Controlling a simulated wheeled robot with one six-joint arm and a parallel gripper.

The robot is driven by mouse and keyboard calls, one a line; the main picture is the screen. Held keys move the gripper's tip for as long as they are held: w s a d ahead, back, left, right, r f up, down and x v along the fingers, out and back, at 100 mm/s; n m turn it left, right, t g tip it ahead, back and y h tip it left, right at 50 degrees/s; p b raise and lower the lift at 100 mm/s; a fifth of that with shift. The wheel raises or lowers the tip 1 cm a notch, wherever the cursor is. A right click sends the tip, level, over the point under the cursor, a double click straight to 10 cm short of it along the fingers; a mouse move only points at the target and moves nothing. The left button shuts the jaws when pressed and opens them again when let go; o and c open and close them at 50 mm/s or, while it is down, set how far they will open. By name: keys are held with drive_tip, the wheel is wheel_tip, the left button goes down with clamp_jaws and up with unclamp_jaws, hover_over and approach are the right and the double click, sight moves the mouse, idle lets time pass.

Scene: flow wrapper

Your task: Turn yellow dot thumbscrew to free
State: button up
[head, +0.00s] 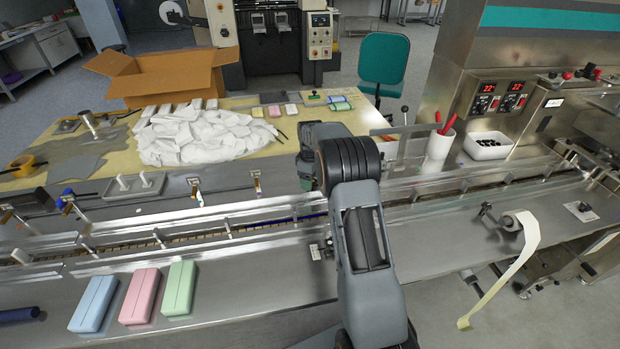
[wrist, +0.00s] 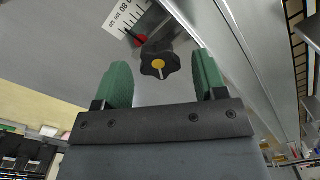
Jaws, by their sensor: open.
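The thumbscrew with the yellow dot (wrist: 159,62) is a black lobed knob with a yellow centre, in the wrist view. It sits beside a white scale (wrist: 126,16) with black marks and a red pointer (wrist: 139,41). My gripper (wrist: 165,75) has two green fingers standing apart, open and empty. The knob shows between the fingertips, toward the upper part of the gap; I cannot tell how far in front it is. In the head view my arm covers the middle of the conveyor, and the yellow-dot knob and my gripper's fingers cannot be made out.
Blue (head: 94,302), pink (head: 140,296) and green (head: 179,288) packs lie on the near steel ledge. Metal guide rails (head: 260,218) run along the conveyor. A pile of white wrappers (head: 205,135) and a cardboard box (head: 160,75) are behind. A white cup (head: 438,148) with red handles stands right of my arm.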

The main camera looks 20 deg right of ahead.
wheel_tip(320, 180, up, 14)
idle(0.6)
drive_tip(key=shift+f, duration=0.1)
idle(0.4)
